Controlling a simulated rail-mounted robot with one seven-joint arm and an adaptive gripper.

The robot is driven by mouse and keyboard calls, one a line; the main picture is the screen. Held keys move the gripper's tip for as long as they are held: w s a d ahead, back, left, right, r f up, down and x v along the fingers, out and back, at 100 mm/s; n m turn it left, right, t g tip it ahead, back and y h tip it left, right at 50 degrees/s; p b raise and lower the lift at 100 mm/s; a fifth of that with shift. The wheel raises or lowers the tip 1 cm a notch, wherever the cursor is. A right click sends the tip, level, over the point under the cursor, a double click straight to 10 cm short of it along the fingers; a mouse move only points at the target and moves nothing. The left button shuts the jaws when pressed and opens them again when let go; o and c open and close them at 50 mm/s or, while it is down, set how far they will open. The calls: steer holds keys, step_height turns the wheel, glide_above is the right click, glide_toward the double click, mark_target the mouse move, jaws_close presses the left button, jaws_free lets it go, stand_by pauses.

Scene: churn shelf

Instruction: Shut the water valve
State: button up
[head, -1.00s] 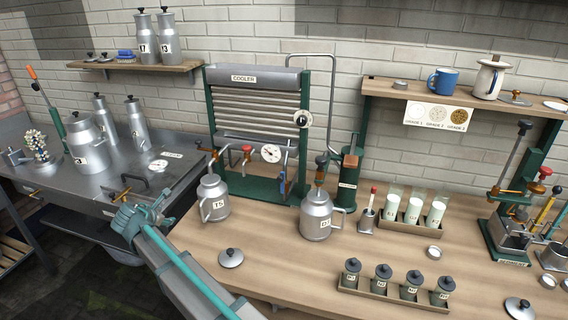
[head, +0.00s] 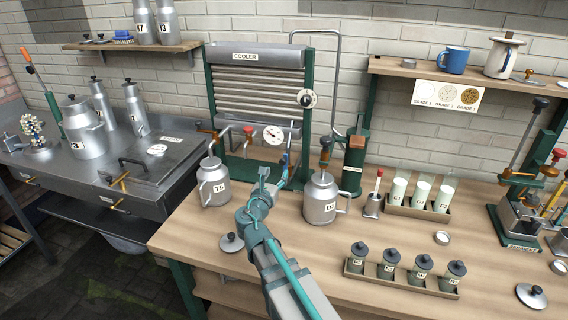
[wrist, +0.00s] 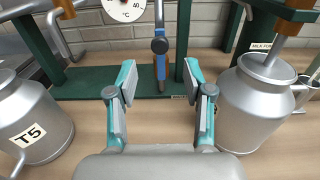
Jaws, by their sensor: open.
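The cooler (head: 256,98) is a ridged metal panel in a green frame against the wall. A blue lever (wrist: 160,66), which looks like the water valve's handle, hangs down from a grey pipe at the cooler's lower front. It also shows in the head view (head: 285,172), partly behind my gripper. The lever points down, in line with the pipe. My gripper (head: 265,186) is open and empty in front of the cooler. In the wrist view its fingers (wrist: 158,82) stand either side of the lever's line, and the lever appears beyond them, apparently untouched.
Can T5 (head: 214,184) stands left of my gripper and a second can (head: 320,198) close on its right. A red-knobbed valve (head: 248,131) and a dial gauge (head: 274,134) are on the cooler front. A loose lid (head: 231,242) lies near my arm.

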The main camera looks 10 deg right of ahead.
mark_target(282, 162)
steer(key=p+x, duration=0.1)
steer(key=x, duration=0.7)
steer(key=shift+w+d+r, duration=0.1)
steer(key=shift+w+d, duration=0.05)
steer(key=shift+w, duration=0.2)
jaws_close()
